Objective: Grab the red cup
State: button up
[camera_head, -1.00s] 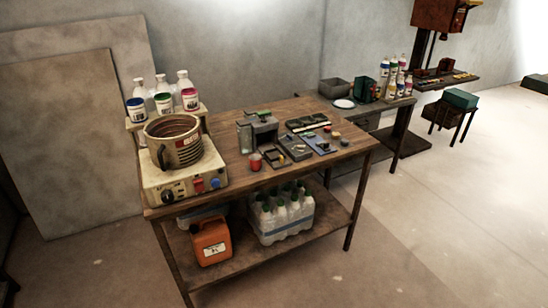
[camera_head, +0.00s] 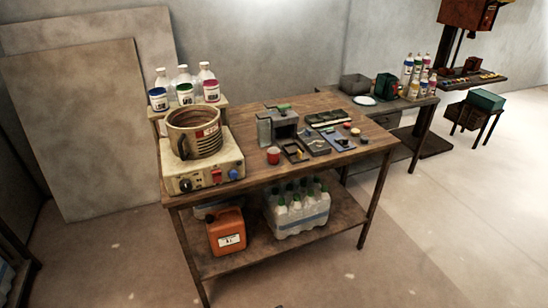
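A small red cup (camera_head: 273,156) stands upright on the wooden table (camera_head: 350,165), near its front edge. It is just right of the hotplate and in front of a grey box-shaped device (camera_head: 281,123). Nothing touches it that I can see. My gripper is not in view, so its state and its distance from the cup are hidden.
A large brown vat (camera_head: 196,134) sits on a cream hotplate (camera_head: 203,167) left of the cup. Flat trays and small parts (camera_head: 318,142) lie to its right. The lower shelf holds an orange canister (camera_head: 226,231) and packed bottles (camera_head: 297,212). The floor in front is clear.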

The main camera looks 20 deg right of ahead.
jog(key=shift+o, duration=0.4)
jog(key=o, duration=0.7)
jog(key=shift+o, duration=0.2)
